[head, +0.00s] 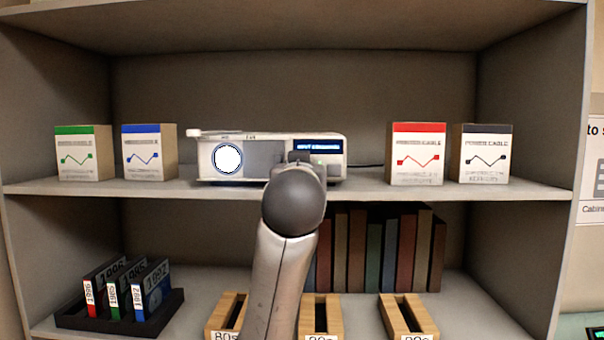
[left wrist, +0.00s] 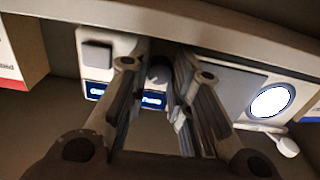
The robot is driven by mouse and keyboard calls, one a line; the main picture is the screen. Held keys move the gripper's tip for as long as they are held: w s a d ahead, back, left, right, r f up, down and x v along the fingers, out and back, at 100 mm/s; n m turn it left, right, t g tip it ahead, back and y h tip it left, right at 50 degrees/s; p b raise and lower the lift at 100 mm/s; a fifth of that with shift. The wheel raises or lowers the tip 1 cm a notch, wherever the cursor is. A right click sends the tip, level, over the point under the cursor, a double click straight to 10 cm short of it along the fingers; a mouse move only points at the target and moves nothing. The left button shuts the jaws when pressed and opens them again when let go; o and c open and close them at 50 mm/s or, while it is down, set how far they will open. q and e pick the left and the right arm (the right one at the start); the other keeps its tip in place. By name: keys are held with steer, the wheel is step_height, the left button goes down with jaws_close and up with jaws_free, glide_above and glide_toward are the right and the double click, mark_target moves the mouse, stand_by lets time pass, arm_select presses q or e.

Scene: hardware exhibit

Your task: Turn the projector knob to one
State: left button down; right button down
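The white projector (head: 270,138) stands on the upper shelf, with a bright round lens (head: 227,159) at its left and a blue-lit display (head: 322,146) at its right. My left arm reaches up in front of it and hides part of its face in the head view. In the left wrist view the projector (left wrist: 245,82) appears upside down. There my left gripper (left wrist: 158,75) is open at its face, one finger on each side of a dark round knob (left wrist: 159,72). I cannot tell whether the fingers touch it. The knob's setting is not readable. My right gripper is not in view.
Boxes with green (head: 84,153), blue (head: 149,152), red (head: 416,154) and black (head: 485,154) bands flank the projector on the shelf. Below are a dark rack (head: 70,318) of year-labelled cartridges, wooden holders (head: 408,317) and a row of books (head: 375,250).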

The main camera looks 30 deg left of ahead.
arm_select(q)
steer(key=n+b, duration=0.2)
steer(key=shift+n, duration=0.4)
steer(key=c, duration=1.6)
jaws_free()
